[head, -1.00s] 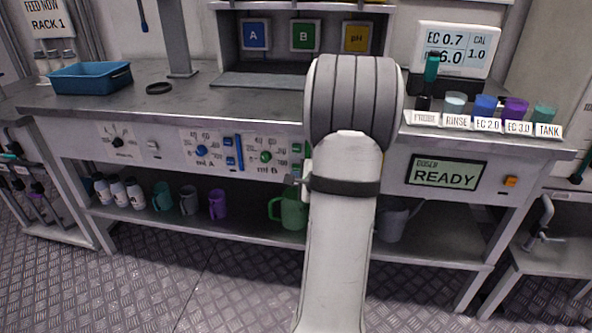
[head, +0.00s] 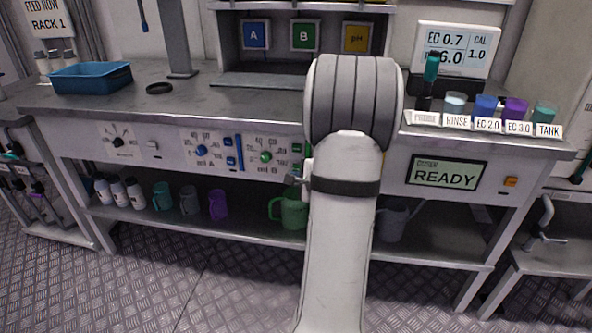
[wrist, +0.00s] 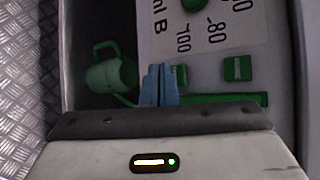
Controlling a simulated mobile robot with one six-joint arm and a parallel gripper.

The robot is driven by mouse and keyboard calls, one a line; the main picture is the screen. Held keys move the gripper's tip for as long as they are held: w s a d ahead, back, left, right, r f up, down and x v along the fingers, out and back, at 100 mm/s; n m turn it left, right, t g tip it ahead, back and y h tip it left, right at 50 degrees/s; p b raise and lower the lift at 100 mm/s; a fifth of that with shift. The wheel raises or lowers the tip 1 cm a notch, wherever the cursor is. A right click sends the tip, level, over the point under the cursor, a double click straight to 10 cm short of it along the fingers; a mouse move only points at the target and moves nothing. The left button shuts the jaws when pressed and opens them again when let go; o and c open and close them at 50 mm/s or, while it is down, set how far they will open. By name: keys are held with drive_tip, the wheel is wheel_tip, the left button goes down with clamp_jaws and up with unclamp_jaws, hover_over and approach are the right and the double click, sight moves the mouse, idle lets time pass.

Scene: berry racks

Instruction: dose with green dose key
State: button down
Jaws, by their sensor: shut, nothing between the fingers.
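My gripper (wrist: 158,85) is shut and empty, its blue fingers close together in the wrist view. The fingertips are right beside a small green square key (wrist: 180,76) on the ml B panel and partly overlap it; I cannot tell whether they touch it. A second green square key (wrist: 238,68) lies to its right, and a long green bar (wrist: 225,98) runs below both. Which of the two is the dose key is not readable. The doser display (head: 445,174) reads READY.
A green dial (head: 265,157) and the blue ml A controls (head: 201,151) sit left of my arm. A green jug (wrist: 112,72) stands on the shelf below. Cups with labels and a probe (head: 431,70) stand on the bench at right. A blue tray (head: 91,84) is at left.

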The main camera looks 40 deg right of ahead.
drive_tip(key=shift+w+d+b, duration=0.3)
drive_tip(key=shift+b, duration=0.1)
drive_tip(key=shift+w+d, duration=0.25)
drive_tip(key=shift+d, duration=0.1)
idle(0.9)
drive_tip(key=shift+a+b, duration=0.1)
drive_tip(key=shift+b, duration=0.3)
drive_tip(key=shift+s+a+b, duration=0.55)
drive_tip(key=shift+a, duration=0.1)
drive_tip(key=s+a+b, duration=0.2)
drive_tip(key=s+a, duration=0.1)
drive_tip(key=shift+s+a+b, duration=0.1)
drive_tip(key=shift+a+b, duration=0.25)
drive_tip(key=shift+b, duration=0.05)
